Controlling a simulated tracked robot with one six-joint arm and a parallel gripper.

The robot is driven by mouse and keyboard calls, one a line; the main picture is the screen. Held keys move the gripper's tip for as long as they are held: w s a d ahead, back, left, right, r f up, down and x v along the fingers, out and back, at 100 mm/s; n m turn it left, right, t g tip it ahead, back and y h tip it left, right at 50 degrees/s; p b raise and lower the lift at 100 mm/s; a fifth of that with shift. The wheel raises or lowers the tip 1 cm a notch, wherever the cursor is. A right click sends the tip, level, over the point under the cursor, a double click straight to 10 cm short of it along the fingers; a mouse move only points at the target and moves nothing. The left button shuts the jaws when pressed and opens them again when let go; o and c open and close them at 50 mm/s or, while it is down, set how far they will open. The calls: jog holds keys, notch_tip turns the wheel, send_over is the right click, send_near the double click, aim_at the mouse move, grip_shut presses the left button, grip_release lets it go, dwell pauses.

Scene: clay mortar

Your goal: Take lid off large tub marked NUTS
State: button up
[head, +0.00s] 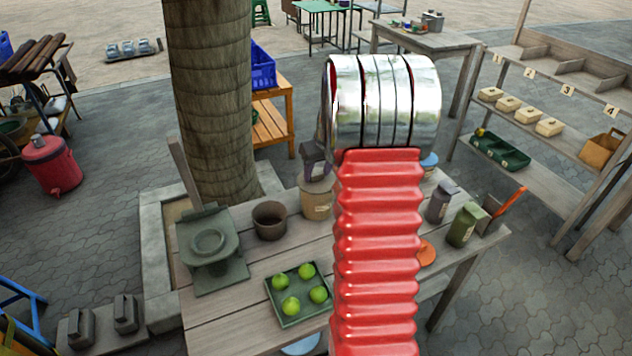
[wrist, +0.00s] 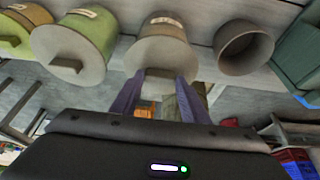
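A beige tub (head: 317,204) with a small label stands on the table near the trunk; I cannot read the label. In the wrist view the tub (wrist: 163,24) is seen from above, with its round pale lid (wrist: 160,54) on it. A block-shaped handle (wrist: 160,73) sticks up from the lid. My gripper (wrist: 161,78) is over this lid, with its two purple fingers on either side of the handle. I cannot tell whether they press on it. In the head view my gripper (head: 313,158) shows dark above the tub, partly behind my arm.
A brown open pot (head: 269,220) stands left of the tub. A green tray (head: 276,293) with several green fruits is in front. Lidded jars (head: 463,226) stand at right. A green lidded tub (wrist: 75,38) stands beside the beige one. My arm hides the table's middle.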

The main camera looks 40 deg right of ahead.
aim_at(318, 175)
jog(key=c, duration=0.7)
jog(key=shift+o, duration=0.2)
jog(key=shift+r, duration=0.1)
notch_tip(318, 175, up, 10)
dwell(0.6)
